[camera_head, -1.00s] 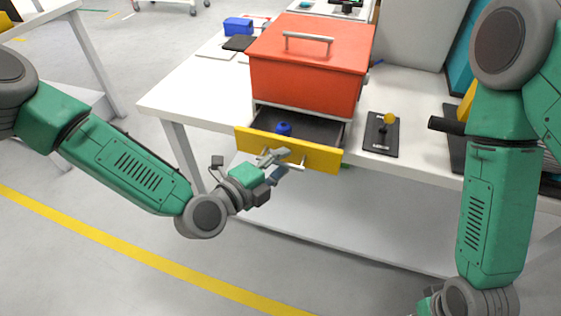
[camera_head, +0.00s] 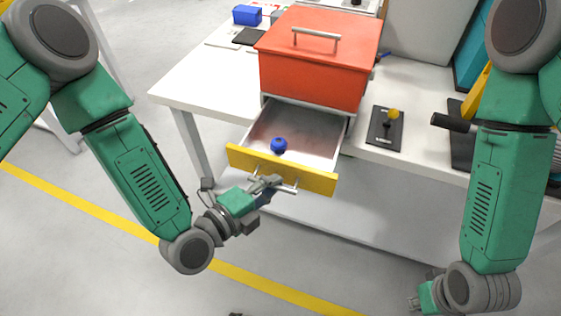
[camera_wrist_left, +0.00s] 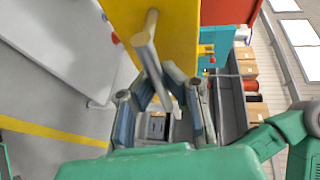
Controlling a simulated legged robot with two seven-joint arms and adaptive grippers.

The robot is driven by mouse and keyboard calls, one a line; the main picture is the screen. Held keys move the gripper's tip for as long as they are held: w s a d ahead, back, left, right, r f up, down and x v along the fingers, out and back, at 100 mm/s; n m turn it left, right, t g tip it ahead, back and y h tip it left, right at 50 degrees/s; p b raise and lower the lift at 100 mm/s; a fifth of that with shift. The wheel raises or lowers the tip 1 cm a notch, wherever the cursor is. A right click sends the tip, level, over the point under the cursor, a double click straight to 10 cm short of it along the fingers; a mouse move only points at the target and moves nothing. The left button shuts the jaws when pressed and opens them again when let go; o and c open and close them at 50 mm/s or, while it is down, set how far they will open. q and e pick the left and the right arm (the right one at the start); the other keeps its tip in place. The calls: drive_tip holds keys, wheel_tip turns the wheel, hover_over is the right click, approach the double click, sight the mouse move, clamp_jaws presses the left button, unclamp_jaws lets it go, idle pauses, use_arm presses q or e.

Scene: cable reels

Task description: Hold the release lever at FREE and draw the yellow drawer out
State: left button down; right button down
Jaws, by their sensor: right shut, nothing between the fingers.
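The yellow drawer (camera_head: 315,182) is drawn well out of the red cabinet (camera_head: 310,75), showing its pale inside. My left gripper (camera_head: 268,184) is at the bar handle (camera_head: 286,188) on the drawer front, its fingers closed around the bar. In the left wrist view the handle (camera_wrist_left: 150,60) runs between the fingers (camera_wrist_left: 165,105), in front of the yellow drawer face (camera_wrist_left: 172,35). A lever with a yellow knob (camera_head: 393,113) stands on a black plate right of the cabinet; its lettering is unreadable. My right gripper (camera_head: 412,303) is low at the bottom right, shut, empty, away from the lever.
A blue round object (camera_head: 279,145) sits inside the drawer. The white table (camera_head: 185,87) carries the cabinet, with a blue box (camera_head: 247,15) at the back left. A dark cylinder (camera_head: 452,123) lies by my right arm. The floor before the drawer is clear.

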use_arm(q)
drive_tip(key=shift+s+f, duration=0.15)
drive_tip(key=shift+s, duration=0.05)
drive_tip(key=c, duration=1.6)
unclamp_jaws()
drive_tip(key=shift+w, duration=0.1)
drive_tip(key=v, duration=1.2)
